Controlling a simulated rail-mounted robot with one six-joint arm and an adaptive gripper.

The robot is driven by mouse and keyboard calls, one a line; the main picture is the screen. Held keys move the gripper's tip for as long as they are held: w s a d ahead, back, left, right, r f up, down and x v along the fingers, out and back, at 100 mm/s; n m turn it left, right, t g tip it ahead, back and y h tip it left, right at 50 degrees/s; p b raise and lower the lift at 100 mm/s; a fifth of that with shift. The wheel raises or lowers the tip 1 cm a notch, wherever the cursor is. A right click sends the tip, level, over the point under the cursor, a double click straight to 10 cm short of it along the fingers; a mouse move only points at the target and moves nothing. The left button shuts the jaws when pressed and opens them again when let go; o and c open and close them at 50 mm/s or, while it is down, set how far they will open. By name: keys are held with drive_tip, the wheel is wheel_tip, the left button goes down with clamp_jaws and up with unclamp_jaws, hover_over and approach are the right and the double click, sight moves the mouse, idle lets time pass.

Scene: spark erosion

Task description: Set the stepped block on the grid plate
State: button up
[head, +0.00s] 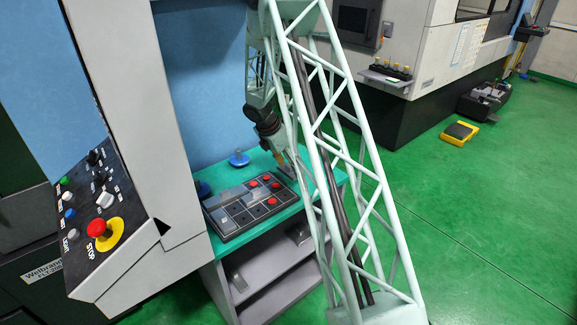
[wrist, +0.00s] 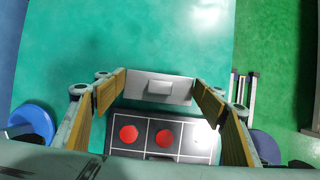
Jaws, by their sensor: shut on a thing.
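The stepped block (wrist: 158,88) is a grey bar with a raised lighter step in its middle. In the wrist view it spans the gap between the tan finger pads of my gripper (wrist: 160,86), which is shut on it end to end. The dark grid plate (wrist: 187,133) with pale lines and red discs lies just below the block in that view. In the head view my gripper (head: 287,167) is at the far right end of the grid plate (head: 258,211). The block is hard to make out there. Its height above the table is unclear.
The plate lies on a teal bench top (head: 255,165) with grey shelves below. A control panel with a red stop button (head: 97,228) is at left. In the wrist view, teal surface beyond the block is clear.

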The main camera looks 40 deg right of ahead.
drive_tip(key=s+a, duration=0.2)
drive_tip(key=s, duration=0.1)
drive_tip(key=s+a+r+b, duration=0.1)
drive_tip(key=s+a, duration=0.2)
drive_tip(key=s, duration=0.1)
drive_tip(key=s+a, duration=0.3)
drive_tip(key=s, duration=0.1)
drive_tip(key=shift+s+r+b, duration=0.15)
drive_tip(key=shift+s+b, duration=0.05)
drive_tip(key=shift+b, duration=0.2)
idle(0.3)
drive_tip(key=s+a+m+g+y+p, duration=0.1)
drive_tip(key=s+a+m, duration=0.3)
drive_tip(key=a+m, duration=0.2)
drive_tip(key=s+a+r+m+g+y+p, duration=0.1)
drive_tip(key=s+a+m+y+p, duration=0.1)
drive_tip(key=s+a+m, duration=0.2)
drive_tip(key=s+a+r+m+g+y+p, duration=0.1)
drive_tip(key=s+a+m+g+p, duration=0.1)
drive_tip(key=a+m, duration=0.6)
drive_tip(key=s+a, duration=0.1)
drive_tip(key=a, duration=0.3)
drive_tip(key=shift+s+r+y, duration=0.2)
drive_tip(key=shift+s+y, duration=0.2)
drive_tip(key=p, duration=0.1)
hover_over(254, 217)
drive_tip(key=w, duration=0.2)
drive_tip(key=shift+s+f, duration=0.1)
drive_tip(key=shift+f, duration=0.65)
drive_tip(key=shift+f, duration=0.15)
